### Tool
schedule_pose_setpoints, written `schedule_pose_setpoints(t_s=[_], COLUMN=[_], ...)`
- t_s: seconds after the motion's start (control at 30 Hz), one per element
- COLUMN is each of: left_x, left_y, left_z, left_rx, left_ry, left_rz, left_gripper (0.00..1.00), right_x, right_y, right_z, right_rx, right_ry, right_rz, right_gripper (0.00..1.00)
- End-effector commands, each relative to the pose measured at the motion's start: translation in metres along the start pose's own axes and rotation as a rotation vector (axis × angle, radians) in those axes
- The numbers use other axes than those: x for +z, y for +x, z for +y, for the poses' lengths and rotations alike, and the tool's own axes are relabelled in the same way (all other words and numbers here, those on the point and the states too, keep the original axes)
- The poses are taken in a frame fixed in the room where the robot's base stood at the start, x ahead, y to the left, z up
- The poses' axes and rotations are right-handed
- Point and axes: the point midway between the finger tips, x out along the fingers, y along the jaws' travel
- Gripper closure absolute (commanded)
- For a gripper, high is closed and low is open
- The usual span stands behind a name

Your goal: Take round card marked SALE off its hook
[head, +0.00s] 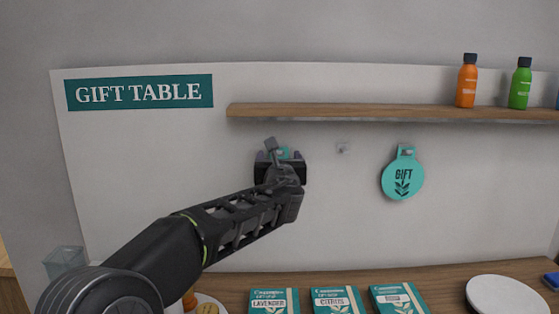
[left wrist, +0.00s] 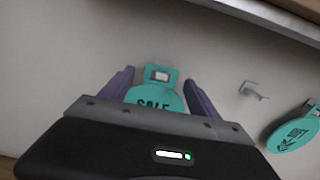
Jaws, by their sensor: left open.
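The round teal card marked SALE (left wrist: 155,97) hangs at the wall in the left wrist view, with its square tab and slot at the top. Its lower part is hidden behind my gripper's body. My left gripper (left wrist: 158,88) is open, with one purple finger on each side of the card and a gap to both. In the head view my left gripper (head: 280,158) covers most of the card, and only a teal bit of its tab (head: 284,153) shows. My right gripper is in neither view.
An empty hook (head: 343,148) and a teal GIFT card (head: 402,178) are to the right on the board. A wooden shelf (head: 350,111) with bottles runs above. Below, the counter holds several teal packets (head: 335,301) and a white plate (head: 506,296).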

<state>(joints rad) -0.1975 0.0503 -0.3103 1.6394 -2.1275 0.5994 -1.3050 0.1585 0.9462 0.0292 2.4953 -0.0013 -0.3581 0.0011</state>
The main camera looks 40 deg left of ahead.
Motion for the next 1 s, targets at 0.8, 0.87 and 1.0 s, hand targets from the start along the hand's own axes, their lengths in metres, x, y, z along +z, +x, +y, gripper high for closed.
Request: schedule_pose_setpoints(t_s=[0.8,0.87,1.0], left_x=[-0.0002,-0.0002,-0.0002], left_y=[0.0133,0.0132,0.0132], left_z=[0.0001,0.0001,0.0002], left_rx=[0.0,0.0,0.0], left_ry=[0.0,0.0,0.0], left_rz=[0.0,0.0,0.0], left_gripper=[0.59,0.64,0.76], right_x=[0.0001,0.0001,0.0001], right_y=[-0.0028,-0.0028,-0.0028], right_z=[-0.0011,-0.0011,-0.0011], right_rx=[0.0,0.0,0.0], right_ry=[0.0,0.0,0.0], right_rz=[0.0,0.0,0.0], right_gripper=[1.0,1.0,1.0])
